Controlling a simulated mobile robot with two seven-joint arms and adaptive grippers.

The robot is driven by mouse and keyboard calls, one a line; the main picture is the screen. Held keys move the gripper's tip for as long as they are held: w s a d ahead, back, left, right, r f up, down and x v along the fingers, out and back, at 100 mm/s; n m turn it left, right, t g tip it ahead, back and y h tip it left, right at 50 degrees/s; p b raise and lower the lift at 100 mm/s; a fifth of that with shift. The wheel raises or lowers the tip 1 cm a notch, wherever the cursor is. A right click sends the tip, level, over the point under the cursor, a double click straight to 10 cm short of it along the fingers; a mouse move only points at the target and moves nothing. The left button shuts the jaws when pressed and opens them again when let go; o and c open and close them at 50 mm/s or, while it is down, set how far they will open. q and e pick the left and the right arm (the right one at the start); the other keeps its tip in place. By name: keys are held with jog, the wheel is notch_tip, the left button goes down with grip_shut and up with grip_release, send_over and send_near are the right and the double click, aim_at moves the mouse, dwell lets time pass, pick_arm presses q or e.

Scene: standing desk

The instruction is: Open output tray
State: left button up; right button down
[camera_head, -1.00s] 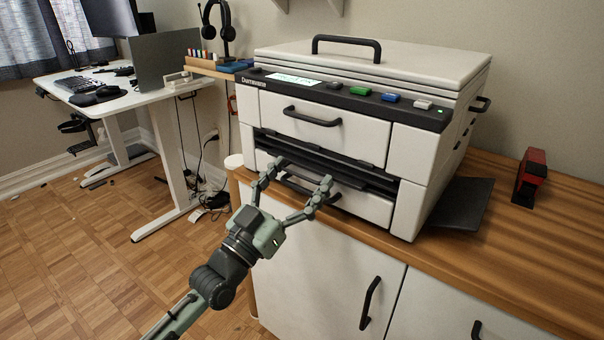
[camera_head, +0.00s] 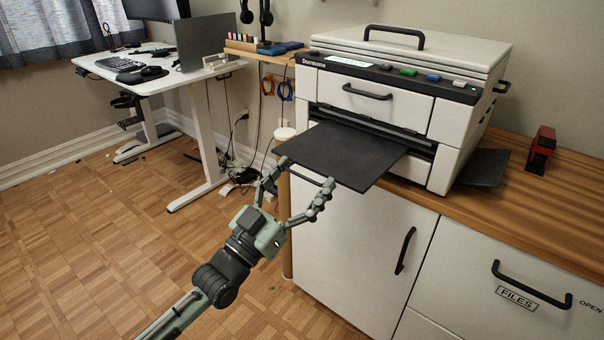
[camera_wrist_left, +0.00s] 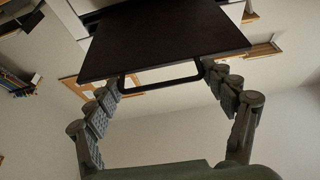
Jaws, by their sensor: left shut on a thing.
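The output tray (camera_head: 345,152) is a flat black plate sticking far out of the slot in the front of the white printer (camera_head: 395,110), past the edge of the wooden counter. It also shows in the left wrist view (camera_wrist_left: 165,40), with a thin dark bar handle (camera_wrist_left: 160,83) at its front edge. My left gripper (camera_head: 307,174) is at the tray's front edge. Its two fingers (camera_wrist_left: 160,80) are spread, one against each end of the handle, holding it from both sides. My right gripper is not in view.
The wooden counter (camera_head: 545,205) carries the printer and a red stapler (camera_head: 540,150). White cabinet doors with black handles (camera_head: 404,250) are below. A white desk (camera_head: 160,76) stands at the left. The wood floor between is mostly clear.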

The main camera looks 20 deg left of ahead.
pick_arm(q)
jog(key=shift+s, duration=0.55)
jog(key=o, duration=1.4)
jog(key=shift+d, duration=0.1)
jog(key=shift+o, duration=0.2)
jog(key=v, duration=1.2)
jog(key=shift+w, duration=0.1)
